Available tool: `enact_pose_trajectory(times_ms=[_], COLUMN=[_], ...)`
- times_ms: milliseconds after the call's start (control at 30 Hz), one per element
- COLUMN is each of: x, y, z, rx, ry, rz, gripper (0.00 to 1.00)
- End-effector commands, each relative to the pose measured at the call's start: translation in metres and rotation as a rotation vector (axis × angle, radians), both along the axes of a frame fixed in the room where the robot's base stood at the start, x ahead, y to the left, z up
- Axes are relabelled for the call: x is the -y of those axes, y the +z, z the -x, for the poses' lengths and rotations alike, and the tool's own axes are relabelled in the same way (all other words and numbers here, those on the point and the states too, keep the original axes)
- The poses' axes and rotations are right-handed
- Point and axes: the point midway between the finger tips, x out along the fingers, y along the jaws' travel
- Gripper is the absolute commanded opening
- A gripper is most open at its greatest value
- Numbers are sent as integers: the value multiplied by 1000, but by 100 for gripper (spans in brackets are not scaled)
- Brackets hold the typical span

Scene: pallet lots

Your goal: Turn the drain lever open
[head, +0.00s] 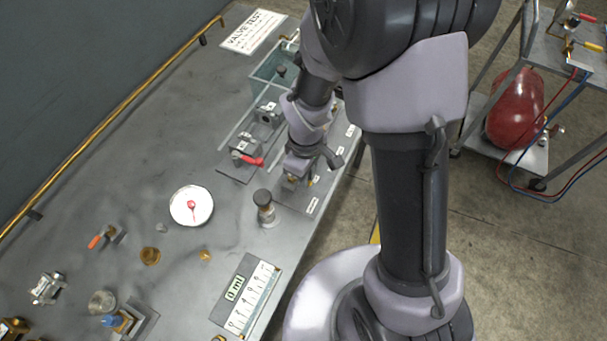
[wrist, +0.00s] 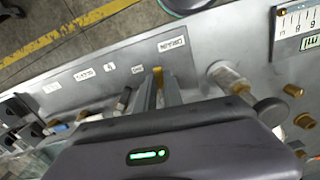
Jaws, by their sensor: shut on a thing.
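My gripper (head: 294,178) is low over the valve row at the bench's right edge. In the wrist view its two grey fingers (wrist: 160,92) are closed on the yellow drain lever (wrist: 158,74). The lever's tip shows between the fingers, and its lower part and valve body are hidden by my gripper. A white label (wrist: 173,44) reading "DRAIN" lies on the bench just beyond the lever. In the head view that label (head: 313,206) sits right of my gripper. How far the lever is turned cannot be told.
A red-handled valve (head: 252,160) stands left of my gripper. A capped brass fitting (head: 265,207) stands close in front. A white dial gauge (head: 192,205), a scale reading "0 ml" (head: 245,296) and loose fittings occupy the nearer bench. A clear tank (head: 268,82) is behind.

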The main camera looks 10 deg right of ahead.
Motion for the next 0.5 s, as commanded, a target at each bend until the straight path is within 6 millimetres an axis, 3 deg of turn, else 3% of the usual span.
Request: enact_pose_trajectory(times_ms=[500], x=[3], y=[0], z=[-3], rx=[0], ry=[107], rz=[0], gripper=[0])
